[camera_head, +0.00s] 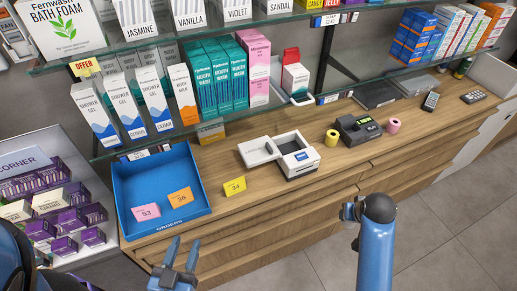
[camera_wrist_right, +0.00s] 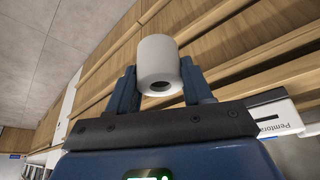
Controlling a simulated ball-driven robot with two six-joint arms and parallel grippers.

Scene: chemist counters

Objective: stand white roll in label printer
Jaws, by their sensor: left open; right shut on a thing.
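The white roll (camera_wrist_right: 158,62) is between the fingers of my right gripper (camera_wrist_right: 160,85) in the right wrist view, its hollow core facing the camera. In the head view my right arm covers its own gripper and the roll. The label printer (camera_head: 284,155) is a white box on the wooden counter, with its lid (camera_head: 258,151) swung out to the left and its compartment open. My left gripper (camera_head: 181,254) is open and empty in front of the counter, below the blue tray. The white printer (camera_wrist_right: 275,118) with partly readable lettering also shows at the right of the right wrist view.
A yellow roll (camera_head: 332,137), a dark device (camera_head: 358,130) and a pink roll (camera_head: 394,126) stand right of the printer. A blue tray (camera_head: 140,228) holds pink and orange cards. A yellow card (camera_head: 235,186) stands before the printer. A glass shelf (camera_head: 215,122) overhangs the counter's back.

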